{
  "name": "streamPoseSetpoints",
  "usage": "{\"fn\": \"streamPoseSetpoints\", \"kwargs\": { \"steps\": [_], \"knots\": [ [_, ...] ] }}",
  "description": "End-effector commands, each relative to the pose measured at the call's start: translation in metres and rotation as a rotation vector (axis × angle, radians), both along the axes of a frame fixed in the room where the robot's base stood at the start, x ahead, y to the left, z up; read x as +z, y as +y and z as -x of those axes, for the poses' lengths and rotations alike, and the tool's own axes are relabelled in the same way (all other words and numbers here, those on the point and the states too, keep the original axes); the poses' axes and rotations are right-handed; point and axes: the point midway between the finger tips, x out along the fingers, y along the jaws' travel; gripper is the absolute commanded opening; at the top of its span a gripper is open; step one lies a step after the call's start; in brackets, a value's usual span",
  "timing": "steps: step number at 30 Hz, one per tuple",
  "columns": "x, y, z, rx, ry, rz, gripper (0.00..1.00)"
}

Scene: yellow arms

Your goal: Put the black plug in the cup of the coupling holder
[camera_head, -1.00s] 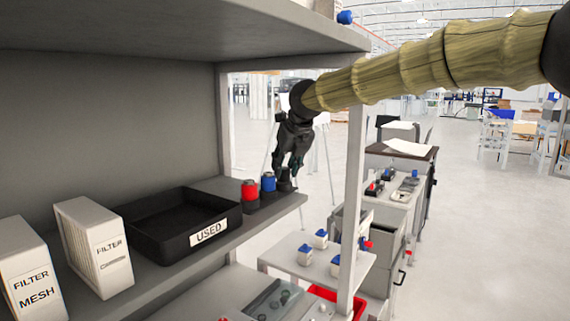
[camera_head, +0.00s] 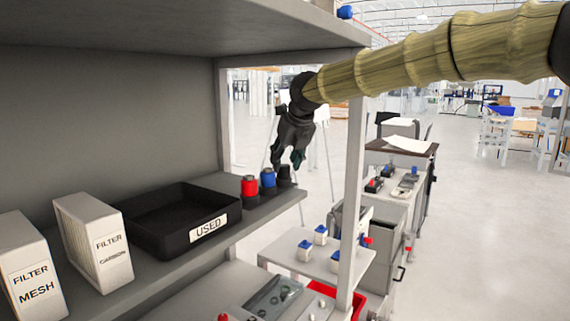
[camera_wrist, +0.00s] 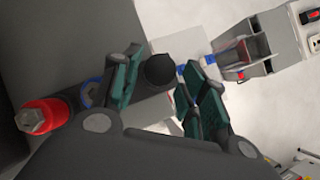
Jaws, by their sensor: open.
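The black plug (camera_head: 284,178) stands upright at the right end of a row on the shelf, beside a blue-topped piece (camera_head: 267,179) and a red one (camera_head: 249,187). In the wrist view, the plug's round dark top (camera_wrist: 160,71) shows between the fingers, the blue-ringed piece (camera_wrist: 92,92) is left of them, and the red one (camera_wrist: 44,118) is further left. My gripper (camera_head: 287,162) is open, pointing down just above the plug. No contact with it can be made out. I cannot make out the holder's cup.
A black tray marked USED (camera_head: 165,232) and two white filter boxes (camera_head: 92,240) stand left of the row. A shelf post (camera_head: 350,200) is to the right of my gripper. Below right, a lower bench (camera_head: 330,265) holds several blue-topped white pieces.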

Motion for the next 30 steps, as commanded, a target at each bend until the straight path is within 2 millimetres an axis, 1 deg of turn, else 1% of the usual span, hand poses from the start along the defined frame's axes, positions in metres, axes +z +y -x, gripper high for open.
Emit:
{"fn": "streamPoseSetpoints", "kwargs": {
  "steps": [7,8,10,21,27,30],
  "knots": [
    [0.035,-0.011,0.022,-0.001,-0.003,-0.003,0.43],
    [0.031,-0.014,0.029,0.000,0.000,-0.002,0.43],
    [0.030,-0.018,0.041,0.001,-0.001,-0.001,0.43],
    [0.032,-0.045,0.101,0.000,-0.001,-0.002,0.43],
    [0.032,-0.054,0.123,0.000,-0.001,0.000,0.43],
    [0.032,-0.056,0.128,-0.001,-0.001,-0.001,0.43]
  ]
}}
